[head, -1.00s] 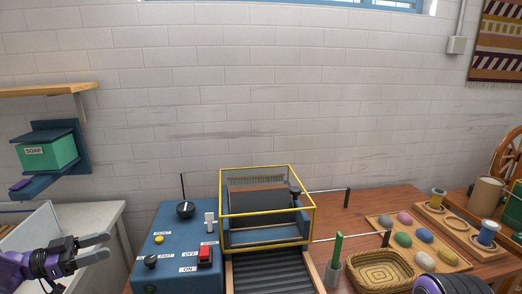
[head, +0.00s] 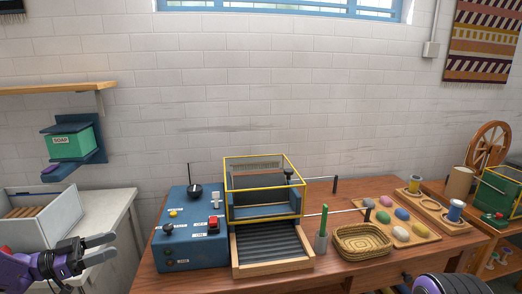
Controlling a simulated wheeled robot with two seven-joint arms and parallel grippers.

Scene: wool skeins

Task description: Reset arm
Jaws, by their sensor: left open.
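My left gripper (head: 108,248) is at the lower left of the head view, its two grey fingers apart and pointing right. Nothing shows between them. It appears in front of the pale side table (head: 122,212) and left of the blue control box (head: 188,255). My right gripper is not in view; only a dark rounded part of my right arm shows at the bottom right edge.
A yellow-framed machine (head: 230,190) with a ribbed tray (head: 268,244) stands on the wooden table (head: 350,272). A grey bin (head: 62,228) stands left.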

